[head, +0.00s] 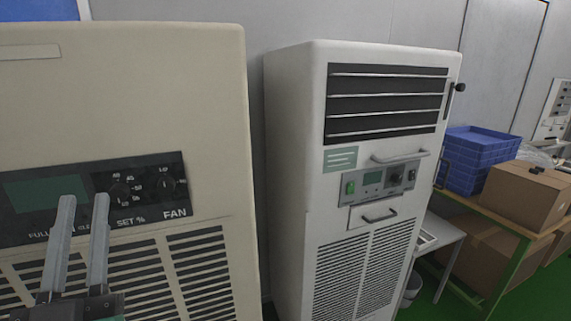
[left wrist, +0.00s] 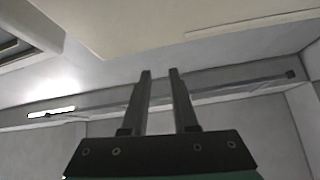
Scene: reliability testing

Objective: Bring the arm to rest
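My left gripper (head: 84,200) is at the lower left of the head view, with its two grey fingers pointing up. It is in front of the beige machine (head: 130,90) and overlaps its dark control panel (head: 172,185); I cannot tell how far apart they are. The left wrist view shows the same fingers (left wrist: 160,74) with a clear gap and nothing between them. Beyond them are a pale surface at the top and a grey wall. My right gripper is not in view.
A white cabinet (head: 290,150) with a dark louvre and lower vents stands to the right. Further right, blue crates (head: 478,150) and a cardboard box (head: 520,195) sit on a bench. Green floor (head: 530,300) shows at the lower right.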

